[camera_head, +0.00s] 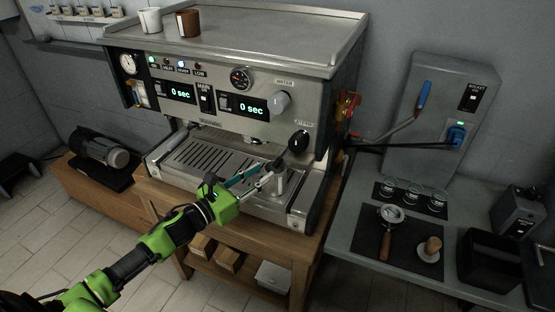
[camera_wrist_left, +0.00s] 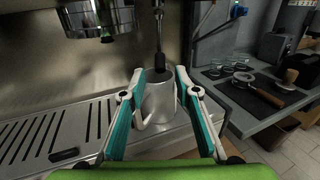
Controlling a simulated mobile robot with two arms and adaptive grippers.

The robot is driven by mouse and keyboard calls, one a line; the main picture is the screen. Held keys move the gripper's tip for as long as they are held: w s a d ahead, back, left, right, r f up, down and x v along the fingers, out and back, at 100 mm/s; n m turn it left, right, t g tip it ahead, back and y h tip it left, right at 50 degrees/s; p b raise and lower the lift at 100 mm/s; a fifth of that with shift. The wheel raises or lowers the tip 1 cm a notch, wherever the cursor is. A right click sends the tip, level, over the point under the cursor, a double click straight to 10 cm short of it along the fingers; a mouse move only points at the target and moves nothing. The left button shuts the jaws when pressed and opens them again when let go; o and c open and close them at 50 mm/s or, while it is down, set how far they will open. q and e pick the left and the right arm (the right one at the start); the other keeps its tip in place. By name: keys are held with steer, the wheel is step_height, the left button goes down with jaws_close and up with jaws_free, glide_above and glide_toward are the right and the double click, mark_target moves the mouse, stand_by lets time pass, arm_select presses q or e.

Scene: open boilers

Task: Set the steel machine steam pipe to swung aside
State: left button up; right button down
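The steel espresso machine (camera_head: 215,80) stands on a wooden stand, with a black steam knob (camera_head: 298,142) at its front right. In the left wrist view its thin steam pipe (camera_wrist_left: 158,35) hangs down to a black sleeve, over a steel pitcher (camera_wrist_left: 160,102). The pitcher also shows in the head view (camera_head: 280,183). My left gripper (camera_head: 262,173) is in front of the pipe and pitcher. In the left wrist view its fingers (camera_wrist_left: 160,72) are apart, with the black sleeve between or just beyond the tips; contact cannot be told. My right gripper is not in view.
A drip tray (camera_head: 205,158) lies left of the pitcher and a group head (camera_wrist_left: 100,20) hangs above it. At right, a grey counter holds a portafilter (camera_head: 387,235), a tamper (camera_head: 430,250) and small glasses. Two cups stand on the machine's top.

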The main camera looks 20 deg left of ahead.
mark_target(274, 165)
arm_select(q)
steer(key=p+x, duration=0.1)
steer(key=x, duration=0.6)
steer(key=shift+w+d+p, duration=0.15)
steer(key=shift+w+p, duration=0.15)
steer(key=shift+p, duration=0.05)
jaws_close()
